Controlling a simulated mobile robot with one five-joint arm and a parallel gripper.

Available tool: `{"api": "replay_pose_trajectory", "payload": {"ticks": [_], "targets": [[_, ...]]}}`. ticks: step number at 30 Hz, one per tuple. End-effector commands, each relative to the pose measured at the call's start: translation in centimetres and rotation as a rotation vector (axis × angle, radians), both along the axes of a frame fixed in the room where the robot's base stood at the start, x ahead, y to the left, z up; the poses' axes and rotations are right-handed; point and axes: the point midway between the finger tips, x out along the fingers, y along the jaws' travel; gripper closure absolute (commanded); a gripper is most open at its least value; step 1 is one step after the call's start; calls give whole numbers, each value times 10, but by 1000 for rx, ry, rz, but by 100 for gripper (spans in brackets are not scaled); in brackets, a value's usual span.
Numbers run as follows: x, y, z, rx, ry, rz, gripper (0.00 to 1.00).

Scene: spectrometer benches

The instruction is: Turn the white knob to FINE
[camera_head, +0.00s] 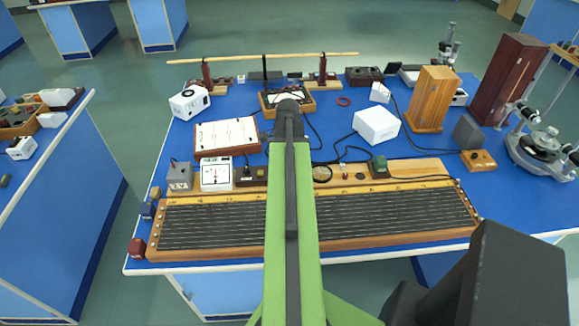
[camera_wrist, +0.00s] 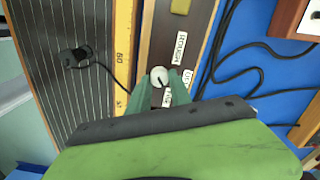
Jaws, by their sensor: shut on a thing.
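The white knob (camera_wrist: 159,76) is a small round cap on a dark brown panel (camera_wrist: 167,22) in the wrist view. My gripper (camera_wrist: 160,83) has its two green fingers on either side of the knob and is shut on it. White labels (camera_wrist: 178,46) lie around the knob. One is above it, and others are to its right and below, partly covered by the fingers. Their words are too blurred to read surely, so the knob's setting cannot be told. In the head view my arm hides the knob and the gripper.
A wooden board with dark wires (camera_head: 375,213) runs along the bench front. A black slider (camera_wrist: 74,57) with a cable sits on it. Black cables (camera_wrist: 240,70) lie on the blue bench right of the panel. A white box (camera_head: 376,125) and wooden boxes (camera_head: 433,98) stand farther back.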

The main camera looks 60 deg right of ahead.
Motion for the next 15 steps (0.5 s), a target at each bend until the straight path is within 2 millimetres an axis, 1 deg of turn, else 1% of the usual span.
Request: {"api": "replay_pose_trajectory", "payload": {"ticks": [1, 6, 15], "targets": [[2, 3, 0, 7, -4, -20, 100], [2, 3, 0, 7, -4, -81, 100], [2, 2, 0, 6, -5, -120, 100]]}}
